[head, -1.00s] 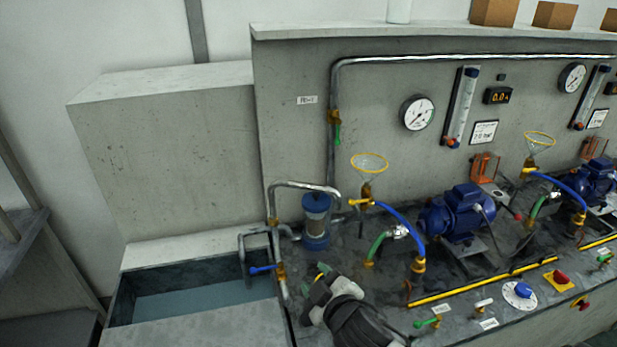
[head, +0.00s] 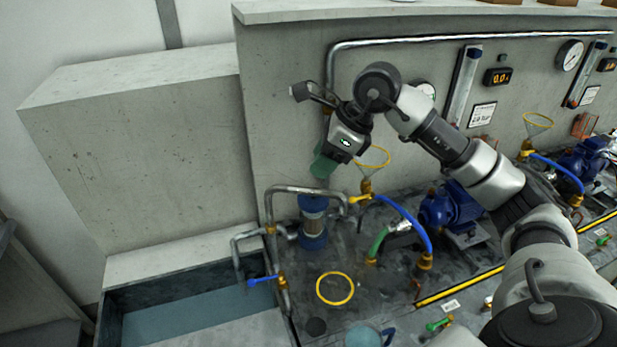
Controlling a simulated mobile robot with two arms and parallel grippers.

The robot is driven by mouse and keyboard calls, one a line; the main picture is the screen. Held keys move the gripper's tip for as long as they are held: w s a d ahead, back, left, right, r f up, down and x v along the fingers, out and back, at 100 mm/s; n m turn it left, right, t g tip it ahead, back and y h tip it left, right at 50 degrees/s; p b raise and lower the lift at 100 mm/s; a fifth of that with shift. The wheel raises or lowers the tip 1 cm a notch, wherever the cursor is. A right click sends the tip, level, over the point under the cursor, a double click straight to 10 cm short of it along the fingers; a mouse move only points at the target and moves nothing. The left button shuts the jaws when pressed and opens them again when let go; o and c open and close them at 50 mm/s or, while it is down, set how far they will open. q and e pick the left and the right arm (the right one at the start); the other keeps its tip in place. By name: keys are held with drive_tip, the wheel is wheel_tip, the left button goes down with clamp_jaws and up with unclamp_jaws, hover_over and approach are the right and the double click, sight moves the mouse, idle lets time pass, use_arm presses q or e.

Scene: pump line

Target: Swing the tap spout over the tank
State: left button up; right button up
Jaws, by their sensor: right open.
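The tap spout (head: 306,188) looks to be the silver arched pipe beside the tank. It rises from a post with brass fittings, and its free end hangs to the right, over the bench side near a blue-capped clear cylinder (head: 313,222). The tank (head: 112,312) is the sunken basin at lower left, with water in it. A smaller bent pipe (head: 236,250) reaches down at its right edge, beside a blue lever (head: 262,281). My right gripper (head: 322,167) is open, pointing down above the spout's arch, apparently apart from it. My left gripper is not in view.
A yellow-ringed funnel (head: 373,157) stands close to the right gripper. A blue hose (head: 408,217) and a blue pump (head: 450,206) are further right. A yellow ring (head: 335,288) lies on the bench, near a pale blue-handled vessel (head: 364,337). The space above the tank is clear.

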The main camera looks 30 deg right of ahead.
sight(315, 189)
drive_tip(key=shift+h, duration=0.8)
drive_tip(key=f+p, duration=0.1)
drive_tip(key=f, duration=0.1)
drive_tip(key=w+f+p, duration=0.1)
drive_tip(key=f, duration=0.2)
drive_tip(key=w+d+f+p, duration=0.1)
drive_tip(key=f, duration=0.1)
drive_tip(key=shift+w+f, duration=0.2)
drive_tip(key=shift+x, duration=0.8)
drive_tip(key=shift+c, duration=0.3)
clamp_jaws()
